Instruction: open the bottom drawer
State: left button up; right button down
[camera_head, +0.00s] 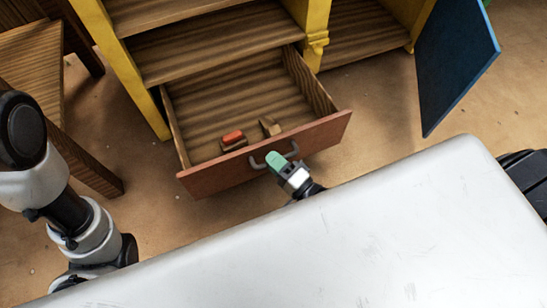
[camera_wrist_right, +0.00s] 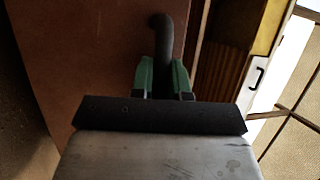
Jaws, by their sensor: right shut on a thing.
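The bottom drawer (camera_head: 262,165) of the yellow cabinet stands pulled out, its wooden inside in plain sight. Its reddish-brown front also shows in the right wrist view (camera_wrist_right: 80,60). A grey bar handle (camera_head: 258,165) is fixed to the drawer front, and it also shows between the fingers in the right wrist view (camera_wrist_right: 161,38). My right gripper (camera_head: 278,161), with green fingertips, is shut on the handle. In the right wrist view its fingers (camera_wrist_right: 162,78) lie on both sides of the bar. My left arm shows at the left, but its gripper is out of view.
The drawer holds a small block with an orange-red top (camera_head: 232,137) and a brown wooden block (camera_head: 270,127). A blue door (camera_head: 455,60) stands open at the right. A wooden piece of furniture (camera_head: 32,70) stands left of the cabinet. Floor is bare right of the drawer.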

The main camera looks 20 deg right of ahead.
jog(key=c, duration=1.1)
grip_release()
